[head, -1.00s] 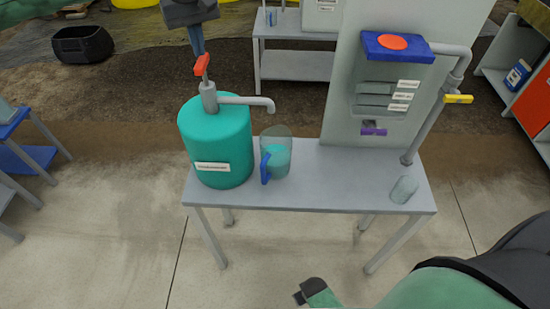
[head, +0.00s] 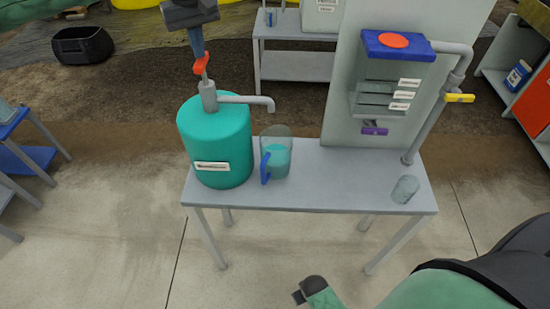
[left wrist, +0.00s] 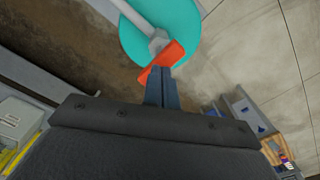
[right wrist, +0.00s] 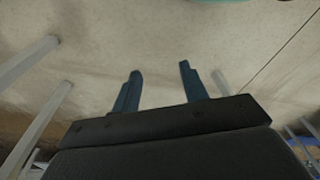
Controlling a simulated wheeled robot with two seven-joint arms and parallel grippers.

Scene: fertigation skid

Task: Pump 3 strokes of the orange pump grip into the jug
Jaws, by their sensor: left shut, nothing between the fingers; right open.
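The orange pump grip (head: 201,64) tops a thin rod on the teal drum (head: 215,150). A grey spout (head: 246,99) reaches right from the pump, its end above the jug (head: 276,160). The clear jug has a blue handle and holds teal liquid. My left gripper (head: 199,54) is shut and empty, pointing down with its fingertips at the top of the grip, covering part of it. In the left wrist view the fingertips (left wrist: 161,70) overlap the orange grip (left wrist: 161,60); I cannot tell whether they touch. My right gripper (right wrist: 160,67) is open and empty over the floor.
The grey table (head: 305,195) carries the drum, the jug, a small clear cup (head: 405,189) and a panel with a blue-topped dispenser (head: 398,47). A pipe with a yellow valve handle (head: 459,98) stands at right. The table's front middle is clear.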

